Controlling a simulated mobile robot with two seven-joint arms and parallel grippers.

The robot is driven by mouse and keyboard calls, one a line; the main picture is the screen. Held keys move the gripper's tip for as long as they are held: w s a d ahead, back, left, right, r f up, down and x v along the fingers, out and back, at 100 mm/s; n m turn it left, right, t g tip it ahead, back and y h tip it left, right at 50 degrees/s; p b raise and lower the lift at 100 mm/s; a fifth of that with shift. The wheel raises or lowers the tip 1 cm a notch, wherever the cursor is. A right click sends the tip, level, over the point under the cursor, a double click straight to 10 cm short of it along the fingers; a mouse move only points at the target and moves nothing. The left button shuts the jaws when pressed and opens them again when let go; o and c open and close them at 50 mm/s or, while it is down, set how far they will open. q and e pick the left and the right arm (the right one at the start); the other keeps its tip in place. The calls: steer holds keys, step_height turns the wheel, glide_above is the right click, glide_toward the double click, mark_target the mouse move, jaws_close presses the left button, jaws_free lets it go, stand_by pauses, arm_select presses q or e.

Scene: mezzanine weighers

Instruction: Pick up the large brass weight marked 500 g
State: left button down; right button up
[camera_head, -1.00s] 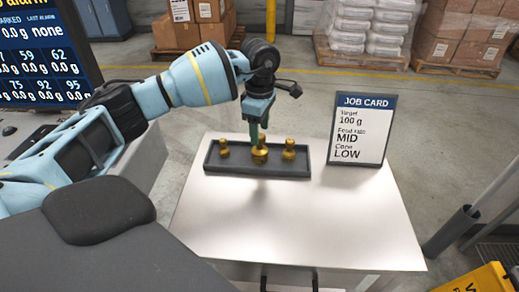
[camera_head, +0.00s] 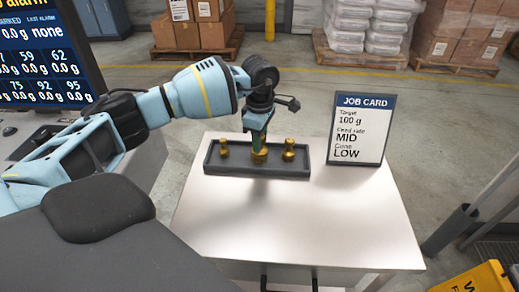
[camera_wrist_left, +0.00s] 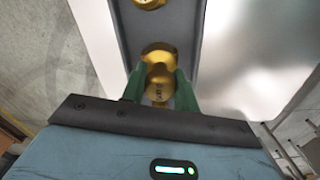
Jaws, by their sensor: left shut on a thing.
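A dark tray (camera_head: 280,172) on the pale table holds brass weights in a row. The middle brass weight (camera_head: 260,156) is under my left gripper (camera_head: 259,146), which points down from above. In the left wrist view, the green fingers of the left gripper (camera_wrist_left: 160,88) are shut on this brass weight (camera_wrist_left: 158,66); its marking is too small to read surely. The left brass weight (camera_head: 224,148) and the right brass weight (camera_head: 288,149) stand apart in the tray. My right gripper is not in view.
A job card stand (camera_head: 358,129) stands on the table (camera_head: 300,225) to the right of the tray. The table front is clear. A dark screen (camera_head: 45,50) is at the left.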

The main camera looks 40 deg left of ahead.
arm_select(q)
steer(key=shift+r, duration=0.15)
steer(key=shift+w+r, duration=0.1)
steer(key=shift+r, duration=0.15)
steer(key=r, duration=0.1)
steer(key=s+r, duration=0.1)
steer(key=r, duration=0.1)
steer(key=s+d+r+b, duration=0.1)
steer(key=s, duration=1.4)
steer(key=shift+r, duration=0.15)
steer(key=shift+s+d, duration=0.1)
